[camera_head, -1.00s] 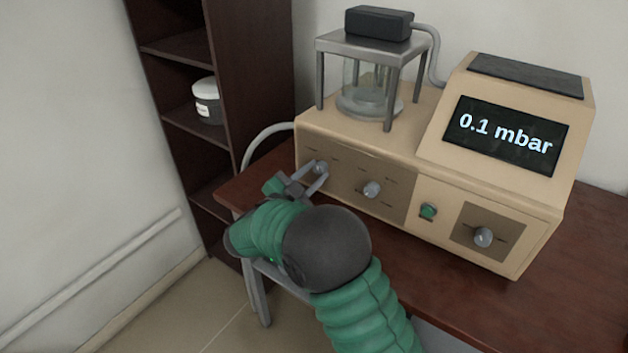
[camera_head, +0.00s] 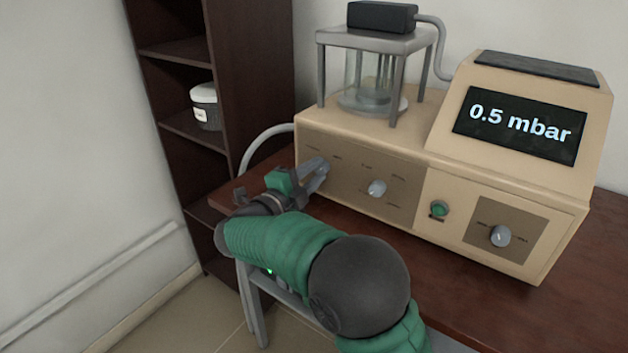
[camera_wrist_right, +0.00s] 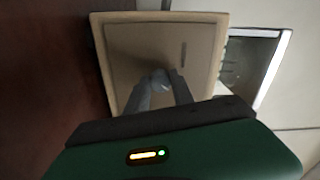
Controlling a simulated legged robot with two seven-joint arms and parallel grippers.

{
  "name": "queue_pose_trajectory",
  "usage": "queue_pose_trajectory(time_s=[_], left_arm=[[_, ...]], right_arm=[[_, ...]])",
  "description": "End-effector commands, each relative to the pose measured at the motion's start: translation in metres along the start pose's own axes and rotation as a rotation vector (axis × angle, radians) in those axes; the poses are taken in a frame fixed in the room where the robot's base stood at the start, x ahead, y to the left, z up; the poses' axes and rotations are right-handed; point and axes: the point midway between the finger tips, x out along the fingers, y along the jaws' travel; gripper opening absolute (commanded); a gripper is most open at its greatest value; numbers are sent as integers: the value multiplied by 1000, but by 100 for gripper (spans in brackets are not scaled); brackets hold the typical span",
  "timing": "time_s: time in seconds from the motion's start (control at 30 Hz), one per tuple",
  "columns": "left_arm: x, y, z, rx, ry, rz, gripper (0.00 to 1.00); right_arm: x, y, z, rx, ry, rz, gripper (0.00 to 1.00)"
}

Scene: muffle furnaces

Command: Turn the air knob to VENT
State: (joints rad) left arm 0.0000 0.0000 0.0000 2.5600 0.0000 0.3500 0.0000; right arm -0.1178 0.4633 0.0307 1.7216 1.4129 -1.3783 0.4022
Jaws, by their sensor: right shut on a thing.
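The beige vacuum device stands on the table, and its display (camera_head: 521,124) reads 0.5 mbar. My right gripper (camera_head: 321,169) is at the leftmost knob of the brown front panel and is shut on it. In the head view the fingers cover that knob almost wholly, so its setting cannot be told. In the right wrist view the knob (camera_wrist_right: 161,76) sits between the two fingertips, against the panel (camera_wrist_right: 146,48). A middle knob (camera_head: 377,188) and a right knob (camera_head: 500,236) stand free. The panel labels are too small to read. My left gripper is not in view.
A green button (camera_head: 439,209) sits between the two panels. A glass chamber (camera_head: 368,82) under a metal stand is on top of the device. A grey hose (camera_head: 262,136) curves at its left side. A dark shelf (camera_head: 246,85) with a white jar (camera_head: 206,106) stands at left.

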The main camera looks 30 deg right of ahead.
Motion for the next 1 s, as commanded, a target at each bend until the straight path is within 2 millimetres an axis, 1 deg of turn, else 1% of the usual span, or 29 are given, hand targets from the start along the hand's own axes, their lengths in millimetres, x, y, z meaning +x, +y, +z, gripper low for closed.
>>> queue_pose_trajectory(time_s=[0.03, 0.3, 0.6, 0.63, 0.7, 0.8, 1.0], left_arm=[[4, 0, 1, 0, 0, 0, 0], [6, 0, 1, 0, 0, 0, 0], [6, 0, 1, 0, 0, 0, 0], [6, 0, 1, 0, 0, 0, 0], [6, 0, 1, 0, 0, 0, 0], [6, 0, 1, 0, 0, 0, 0], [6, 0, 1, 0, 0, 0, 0]], right_arm=[[-1, 6, 2, 9, -3, 7, 0], [-1, 5, 1, 42, -2, 9, 0], [-1, 5, 1, 41, -2, 10, 0], [-1, 5, 1, 41, -2, 10, 30], [-1, 5, 1, 41, -2, 10, 39], [-1, 4, 1, 42, -1, 8, 50], [-1, 2, 0, 44, 0, 5, 50]])
